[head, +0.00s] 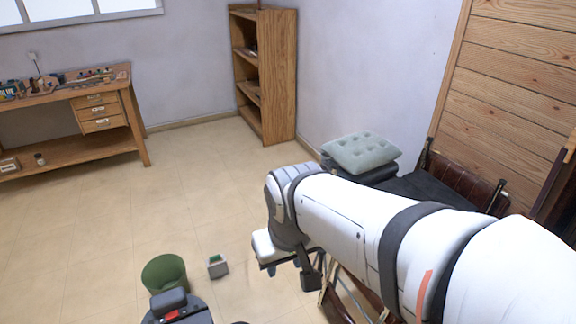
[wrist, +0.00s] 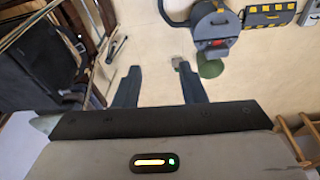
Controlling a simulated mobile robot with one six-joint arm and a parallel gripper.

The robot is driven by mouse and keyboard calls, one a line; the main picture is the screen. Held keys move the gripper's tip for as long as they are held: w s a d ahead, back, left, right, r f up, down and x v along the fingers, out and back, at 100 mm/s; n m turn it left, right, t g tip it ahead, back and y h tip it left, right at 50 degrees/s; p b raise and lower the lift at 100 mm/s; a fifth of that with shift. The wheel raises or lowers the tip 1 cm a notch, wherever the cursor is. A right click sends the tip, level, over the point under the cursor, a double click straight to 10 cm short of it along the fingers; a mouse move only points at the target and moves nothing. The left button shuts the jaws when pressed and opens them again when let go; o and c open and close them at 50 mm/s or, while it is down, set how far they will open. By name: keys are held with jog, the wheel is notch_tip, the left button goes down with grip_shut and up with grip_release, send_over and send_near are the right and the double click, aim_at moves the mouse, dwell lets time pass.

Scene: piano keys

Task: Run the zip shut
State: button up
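I cannot make out a zip in either view. My gripper (wrist: 160,78) shows in the wrist view with its two dark fingers spread wide apart. Nothing is between them, and pale floor shows in the gap. In the head view my white arm reaches across the lower right, and its far end hangs above the floor near the dark folded furniture. The fingertips are not clear there.
A tufted grey-green cushion (head: 362,152) lies on dark furniture by the wall. A green bin (head: 165,273) and a small grey box (head: 218,266) stand on the floor. A workbench (head: 70,150) and a bookshelf (head: 278,75) stand behind. The middle floor is clear.

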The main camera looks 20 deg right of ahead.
jog(key=shift+s, duration=0.1)
jog(key=w+d+f+n+g+h+b, duration=0.3)
jog(key=w+d+f+n+h+b, duration=0.3)
jog(key=d, duration=0.4)
jog(key=w+d+f+n+g+h+b, duration=0.4)
jog(key=w+d+f, duration=0.3)
jog(key=d, duration=0.4)
jog(key=w+d+f+n+t+h+b, duration=0.3)
jog(key=w+d+f+n+h, duration=0.1)
jog(key=w+f, duration=0.25)
jog(key=w+d+f+n+t+h+b, duration=0.2)
jog(key=w+d+f+n+h, duration=0.25)
jog(key=w+f, duration=0.2)
jog(key=w+d, duration=0.1)
jog(key=d, duration=0.6)
jog(key=shift+w+r+t+b, duration=0.3)
jog(key=shift+w+r+b, duration=0.05)
jog(key=shift+r+b, duration=0.05)
jog(key=shift+y, duration=0.25)
jog(key=shift+c, duration=0.6)
grip_shut()
